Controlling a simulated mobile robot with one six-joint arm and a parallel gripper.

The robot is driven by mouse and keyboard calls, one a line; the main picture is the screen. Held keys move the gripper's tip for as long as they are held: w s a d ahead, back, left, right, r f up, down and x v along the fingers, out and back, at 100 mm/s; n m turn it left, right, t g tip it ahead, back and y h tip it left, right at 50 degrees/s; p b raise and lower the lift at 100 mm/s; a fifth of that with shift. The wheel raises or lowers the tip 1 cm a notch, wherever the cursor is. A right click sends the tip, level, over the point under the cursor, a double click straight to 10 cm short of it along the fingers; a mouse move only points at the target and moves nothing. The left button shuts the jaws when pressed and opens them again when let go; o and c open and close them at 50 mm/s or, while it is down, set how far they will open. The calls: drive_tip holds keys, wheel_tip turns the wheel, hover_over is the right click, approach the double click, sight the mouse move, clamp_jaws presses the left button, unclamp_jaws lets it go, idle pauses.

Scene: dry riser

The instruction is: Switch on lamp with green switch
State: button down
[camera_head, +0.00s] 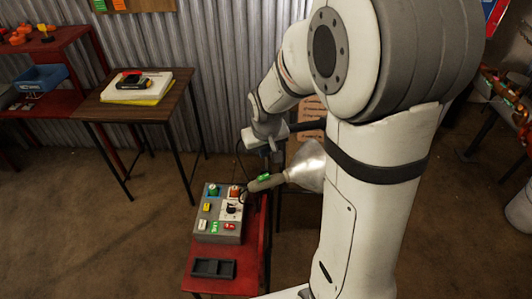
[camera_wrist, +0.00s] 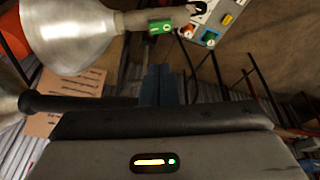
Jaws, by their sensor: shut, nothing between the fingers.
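The lamp has a silver cone shade (camera_head: 308,168) and a grey neck, and it stands at the red table beside my arm. Its green switch (camera_head: 264,177) sits on the neck. In the wrist view the shade (camera_wrist: 65,28) fills the upper left and the green switch (camera_wrist: 160,26) is at the top centre. My gripper (camera_wrist: 161,72) has its dark blue fingers together and empty, and they appear below the switch in that picture, apart from it. In the head view the fingers are small and partly hidden by my wrist.
A grey control box (camera_head: 205,238) with coloured buttons and a dial stands on the red table (camera_head: 225,285), close to the lamp's neck. A dark tray (camera_head: 213,268) lies in front of it. A wooden table (camera_head: 115,108) with books stands at the left.

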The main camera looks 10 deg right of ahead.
drive_tip(key=b, duration=0.1)
approach(267, 176)
drive_tip(key=x, duration=0.3)
drive_tip(key=w+x, duration=0.1)
drive_tip(key=x, duration=0.1)
drive_tip(key=shift+w+a+f, duration=0.1)
drive_tip(key=shift+a+f, duration=0.05)
drive_tip(key=shift+a, duration=0.15)
drive_tip(key=shift+d+f, duration=0.1)
drive_tip(key=shift+f, duration=0.5)
drive_tip(key=shift+f, duration=0.1)
drive_tip(key=shift+d+f+b, duration=0.15)
drive_tip(key=shift+f+b, duration=0.1)
drive_tip(key=shift+b, duration=0.15)
drive_tip(key=shift+d, duration=0.1)
drive_tip(key=shift+f, duration=0.1)
